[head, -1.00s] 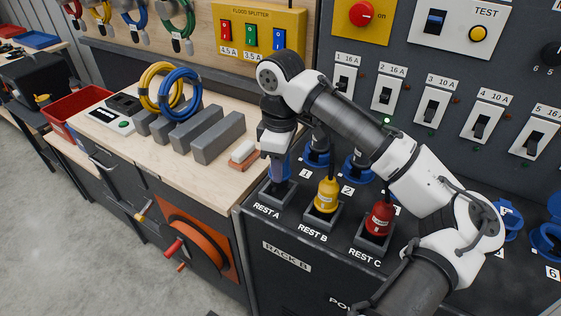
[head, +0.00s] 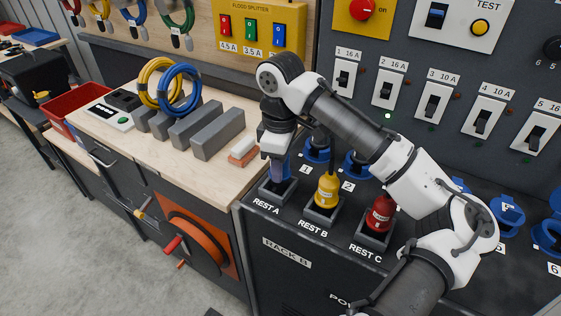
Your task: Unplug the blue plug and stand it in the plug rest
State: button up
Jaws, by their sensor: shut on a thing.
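My gripper (head: 277,158) points down over the rest marked REST A (head: 266,194) and is shut on the blue plug (head: 278,173). The blue plug is upright, with its lower end down at or inside the opening of REST A. I cannot tell whether it touches the bottom. The fingers hide the plug's upper part. The yellow plug (head: 327,190) stands in REST B (head: 323,216), and the red plug (head: 380,216) stands in REST C (head: 373,243).
Blue sockets, such as socket 1 (head: 317,153), lie behind the rests, partly hidden by my arm. A brush (head: 243,152) and grey blocks (head: 221,136) are on the bench to the left. Breaker switches line the panel (head: 420,60) behind.

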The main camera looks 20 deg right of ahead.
jog(key=shift+f+b, duration=0.3)
jog(key=shift+f, duration=0.35)
jog(key=o, duration=1.1)
jog(key=shift+o, duration=0.2)
notch_tip(320, 180, up, 14)
jog(key=shift+f+b, duration=0.1)
jog(key=shift+b, duration=0.3)
